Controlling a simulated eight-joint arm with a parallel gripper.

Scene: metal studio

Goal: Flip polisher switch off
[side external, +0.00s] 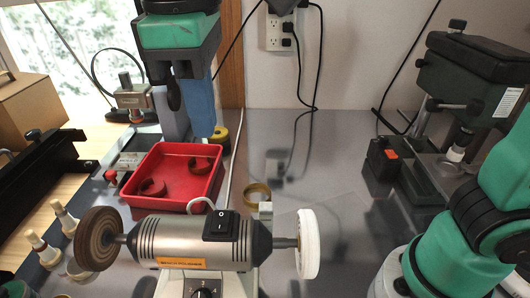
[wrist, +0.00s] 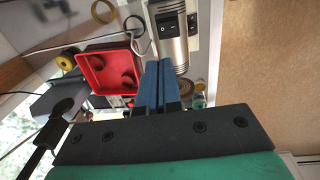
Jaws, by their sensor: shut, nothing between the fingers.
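The bench polisher (side external: 190,243) stands at the front of the table, a silver motor with a brown wheel on its left and a white wheel on its right. Its black rocker switch (side external: 221,225) is on top, marked with I and O; which side is pressed I cannot tell. In the wrist view the switch (wrist: 168,27) shows above my fingertips. My gripper (side external: 205,136) is shut and empty, above and behind the polisher, over the back of the red tray, apart from the switch. Its blue fingers (wrist: 158,64) lie together in the wrist view.
A red tray (side external: 152,206) holding two rings sits behind the polisher. A brass ring (side external: 257,192) and a yellow roll (side external: 219,135) lie nearby. White-tipped bits (side external: 44,248) stand at left. A green machine (side external: 470,80) stands at right. Grey table is clear right of centre.

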